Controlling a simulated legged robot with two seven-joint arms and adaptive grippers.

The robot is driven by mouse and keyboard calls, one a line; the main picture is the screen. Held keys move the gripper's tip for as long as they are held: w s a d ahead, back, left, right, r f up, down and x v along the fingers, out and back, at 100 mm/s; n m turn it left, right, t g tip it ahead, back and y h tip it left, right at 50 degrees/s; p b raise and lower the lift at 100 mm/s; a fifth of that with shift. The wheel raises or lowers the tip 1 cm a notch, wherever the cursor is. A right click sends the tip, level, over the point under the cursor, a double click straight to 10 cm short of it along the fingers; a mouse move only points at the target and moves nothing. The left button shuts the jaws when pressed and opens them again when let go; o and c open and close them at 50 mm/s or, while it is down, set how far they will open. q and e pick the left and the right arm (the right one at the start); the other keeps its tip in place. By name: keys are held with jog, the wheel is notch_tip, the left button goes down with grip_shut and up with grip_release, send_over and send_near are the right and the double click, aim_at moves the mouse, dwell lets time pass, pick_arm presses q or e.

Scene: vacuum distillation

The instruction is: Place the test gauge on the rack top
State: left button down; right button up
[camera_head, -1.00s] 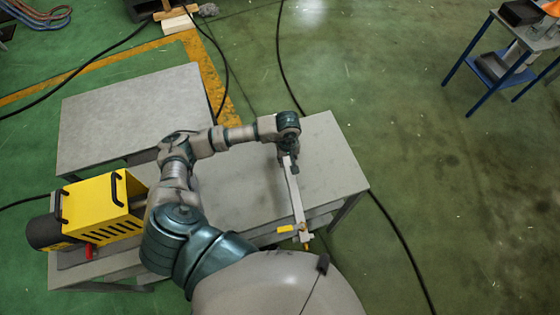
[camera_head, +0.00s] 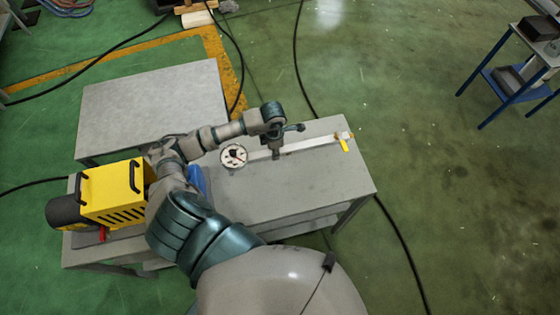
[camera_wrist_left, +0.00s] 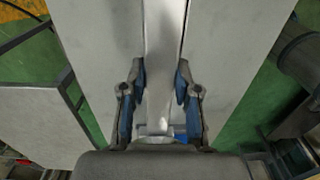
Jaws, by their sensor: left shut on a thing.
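The test gauge has a round white dial (camera_head: 234,156) at the left end of a long pale bar (camera_head: 312,145). A yellow lever (camera_head: 344,144) is at its right end. My left gripper (camera_head: 277,153) is shut on the bar between the two ends. The gauge is over the grey table top (camera_head: 300,185); I cannot tell whether it touches it. In the left wrist view, the fingers of my left gripper (camera_wrist_left: 160,88) are on either side of the bar (camera_wrist_left: 163,45). I cannot tell which surface is the rack top. My right gripper is not in view.
A yellow and black machine (camera_head: 112,192) stands at the table's left end. A blue thing (camera_head: 199,180) is partly hidden by my arm. Another grey table (camera_head: 150,105) is behind. The front right of the near table top is clear. Black cables lie on the floor.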

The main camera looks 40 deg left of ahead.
pick_arm(q)
notch_tip(320, 180, down, 2)
jog(key=shift+d+f, duration=0.1)
jog(key=shift+f, duration=0.15)
notch_tip(320, 180, down, 4)
jog(key=shift+r, duration=0.15)
jog(key=shift+f, duration=0.3)
jog(key=c, duration=0.8)
grip_release()
jog(key=shift+c, duration=0.2)
